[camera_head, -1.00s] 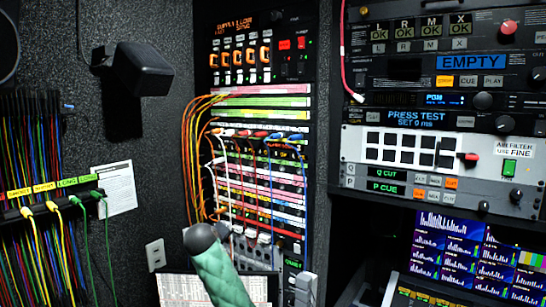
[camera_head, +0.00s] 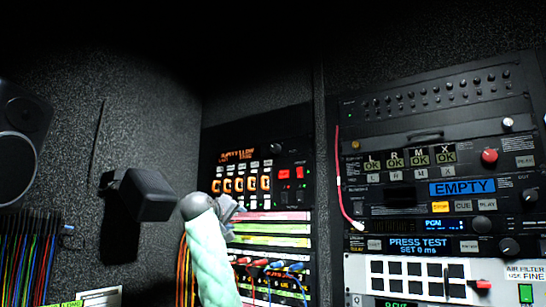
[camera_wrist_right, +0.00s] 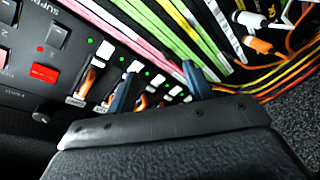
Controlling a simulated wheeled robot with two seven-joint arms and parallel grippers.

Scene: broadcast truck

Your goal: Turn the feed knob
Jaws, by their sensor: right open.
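A round black knob (camera_head: 277,146) sits at the upper right of the black supply panel (camera_head: 308,140), and other black knobs (camera_head: 482,224) are on the right rack. My right gripper (camera_head: 230,208) is raised in front of the lower left of the supply panel, its arm in a mint sleeve. In the right wrist view the right gripper (camera_wrist_right: 160,88) is open with two dark blue fingers apart over the row of orange levers (camera_wrist_right: 85,82). No knob is between them. The left gripper is out of view.
Colored patch cables (camera_head: 270,266) hang below the supply panel. A black box-shaped fixture (camera_head: 150,195) sticks out of the wall at left. A red button (camera_head: 284,174) is beside the levers. A pink cable (camera_head: 341,180) runs down the right rack's left edge.

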